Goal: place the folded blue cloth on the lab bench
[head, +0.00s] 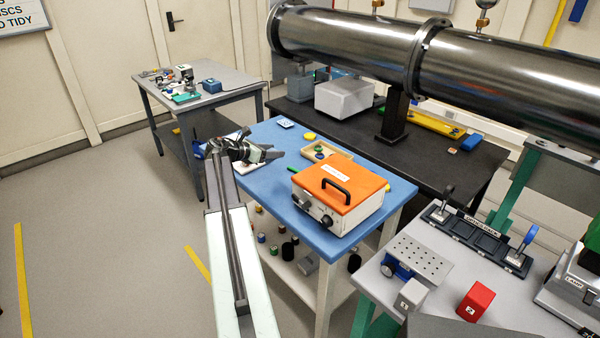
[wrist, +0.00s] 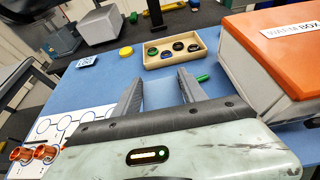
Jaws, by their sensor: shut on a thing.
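My gripper (head: 268,154) is over the left part of a blue-topped bench (head: 385,182). In the wrist view its two dark fingers (wrist: 160,92) stand apart with a flat, slightly paler blue piece between them, which looks like the folded blue cloth (wrist: 161,96). It blends with the blue top behind it, so its edges and height above the bench are hard to tell. In the head view I cannot make the cloth out. No label shows which of the several tables is the lab bench.
An orange-lidded box (head: 338,188) stands right of my gripper. A tray with dark round items (wrist: 172,50), a yellow disc (wrist: 126,51) and a white card with circles (wrist: 60,130) lie around it. A grey table (head: 225,90) stands behind left; a cluttered bench (head: 455,250) is at right.

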